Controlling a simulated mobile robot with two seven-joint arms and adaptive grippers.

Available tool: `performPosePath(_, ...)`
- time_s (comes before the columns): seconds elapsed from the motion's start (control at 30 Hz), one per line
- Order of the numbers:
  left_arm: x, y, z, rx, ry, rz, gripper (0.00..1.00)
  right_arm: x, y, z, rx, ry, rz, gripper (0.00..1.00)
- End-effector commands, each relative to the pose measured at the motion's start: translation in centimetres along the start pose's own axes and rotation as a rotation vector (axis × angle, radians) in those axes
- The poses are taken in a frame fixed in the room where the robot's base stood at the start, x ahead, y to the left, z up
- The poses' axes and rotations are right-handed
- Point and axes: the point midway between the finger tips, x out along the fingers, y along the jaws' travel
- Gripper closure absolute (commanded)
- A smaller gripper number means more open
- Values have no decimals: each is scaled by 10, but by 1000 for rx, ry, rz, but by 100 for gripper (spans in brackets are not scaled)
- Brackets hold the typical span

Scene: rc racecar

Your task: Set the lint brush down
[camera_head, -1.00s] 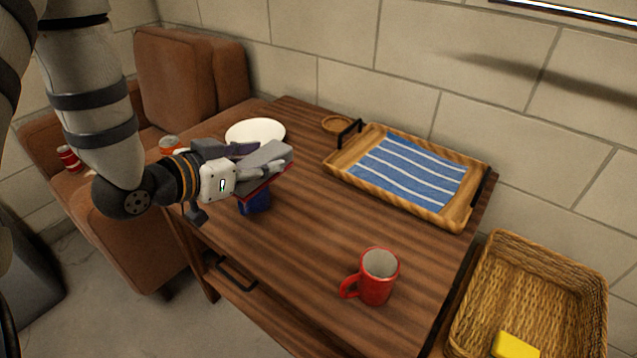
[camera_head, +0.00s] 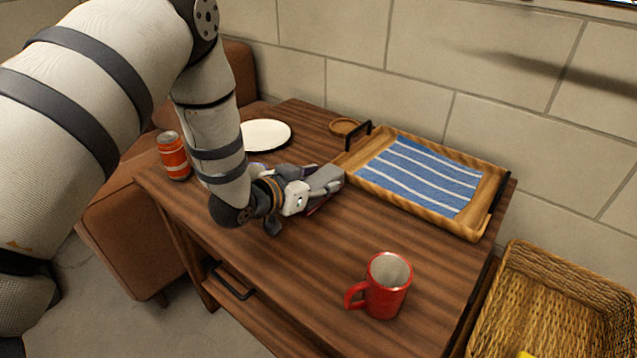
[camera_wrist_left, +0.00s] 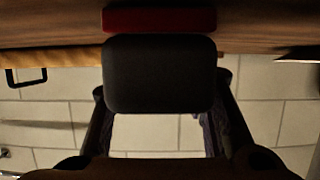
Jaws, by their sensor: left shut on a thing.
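My left gripper (camera_head: 322,184) is low over the middle of the wooden table (camera_head: 285,260), left of the tray. It is shut on the lint brush. In the left wrist view the brush is a dark block (camera_wrist_left: 160,75) with a red part beyond it, lying between the two fingers. In the head view the gripper mostly covers it; only a thin red edge shows under the fingers. The brush is close to the tabletop, but I cannot tell whether it touches. My right gripper is not in view.
A wooden tray (camera_head: 350,165) with a blue striped cloth (camera_head: 420,176) stands at the back right. A red mug (camera_head: 385,290) is at the front. A white plate (camera_head: 266,134), an orange can (camera_head: 173,157) and a small round coaster (camera_head: 344,126) are further back. A wicker basket (camera_head: 510,300) is at right.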

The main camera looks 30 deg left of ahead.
Motion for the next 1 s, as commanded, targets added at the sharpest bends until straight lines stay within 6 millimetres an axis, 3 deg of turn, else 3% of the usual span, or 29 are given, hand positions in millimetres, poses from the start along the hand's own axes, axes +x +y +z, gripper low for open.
performPosePath(0.17,1,0,3,0,-1,0,88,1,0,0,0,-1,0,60)
performPosePath(0.2,1,0,3,0,-1,0,54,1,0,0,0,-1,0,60)
performPosePath(0.23,1,0,3,0,0,0,51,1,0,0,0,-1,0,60)
performPosePath(0.6,-3,0,-2,0,0,0,51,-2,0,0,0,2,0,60)
performPosePath(1.0,-81,0,-3,-1,0,0,51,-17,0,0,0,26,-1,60)
